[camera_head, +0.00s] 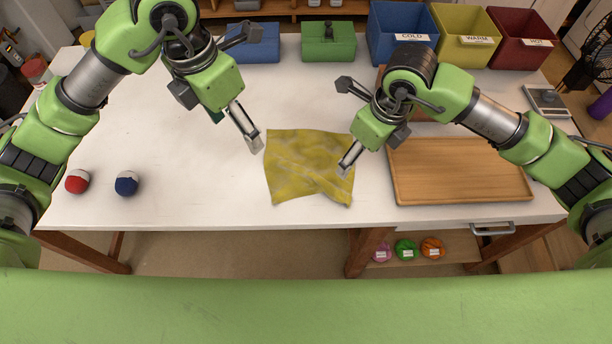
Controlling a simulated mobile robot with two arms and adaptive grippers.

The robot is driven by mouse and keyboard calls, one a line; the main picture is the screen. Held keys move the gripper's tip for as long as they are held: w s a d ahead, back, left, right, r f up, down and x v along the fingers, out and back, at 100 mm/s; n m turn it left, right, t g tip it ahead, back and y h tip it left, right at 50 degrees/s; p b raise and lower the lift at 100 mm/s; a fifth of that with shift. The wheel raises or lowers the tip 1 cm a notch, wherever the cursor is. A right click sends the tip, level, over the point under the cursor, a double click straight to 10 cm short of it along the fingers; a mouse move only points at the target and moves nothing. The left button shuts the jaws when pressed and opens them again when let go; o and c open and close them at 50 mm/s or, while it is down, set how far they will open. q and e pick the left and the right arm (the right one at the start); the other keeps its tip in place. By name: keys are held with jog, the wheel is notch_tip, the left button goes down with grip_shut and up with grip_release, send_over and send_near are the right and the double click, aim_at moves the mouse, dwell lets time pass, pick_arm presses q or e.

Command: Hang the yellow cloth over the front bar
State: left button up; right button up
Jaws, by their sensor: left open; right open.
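The yellow cloth (305,165) lies spread and slightly wrinkled on the white table, left of the wooden tray. My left gripper (250,94) is open and empty above the table, with one fingertip close to the cloth's upper left corner. My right gripper (346,127) is open and empty, with one fingertip over the cloth's right edge. I cannot tell whether either fingertip touches the cloth. A grey bar-shaped handle (492,229) is on the table's front at the right. I cannot tell whether it is the front bar.
The wooden tray (460,190) lies at the right. Blue (252,45) and green (328,45) boxes and labelled bins (402,38) stand at the back. The table's left middle (150,120) is clear.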

jog(key=shift+r, duration=0.25)
notch_tip(320, 180, up, 12)
jog(key=s+d, duration=0.1)
jog(key=shift+s, duration=0.2)
dwell(0.3)
jog(key=shift+d+f, duration=0.15)
